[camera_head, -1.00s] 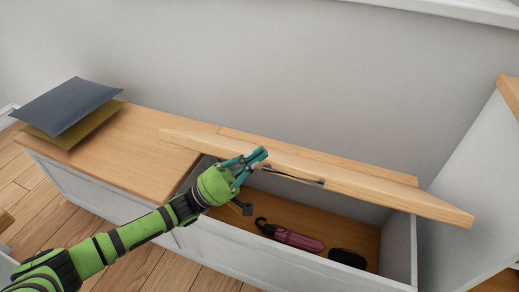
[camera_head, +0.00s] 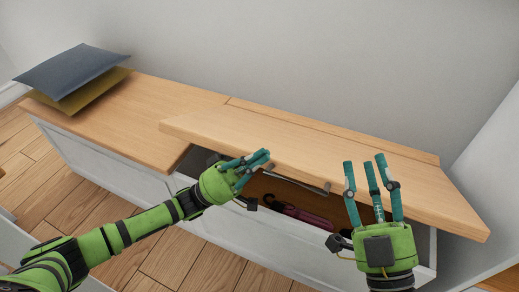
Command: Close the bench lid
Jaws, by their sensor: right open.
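The wooden bench lid (camera_head: 330,153) is partly open, tilted down over the right compartment of the white bench (camera_head: 110,165), with a gap along its front edge. My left gripper (camera_head: 262,160) is at the lid's front edge, left of the middle, with its fingers close together; whether it touches the lid or is fully shut is unclear. My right gripper (camera_head: 372,168) is open and empty, its fingers pointing up in front of the lid's right part.
A dark red umbrella (camera_head: 300,215) lies inside the open compartment, partly hidden. Grey and mustard cushions (camera_head: 72,72) lie on the bench's left end. A wall stands behind, and a white unit (camera_head: 490,165) is at the right.

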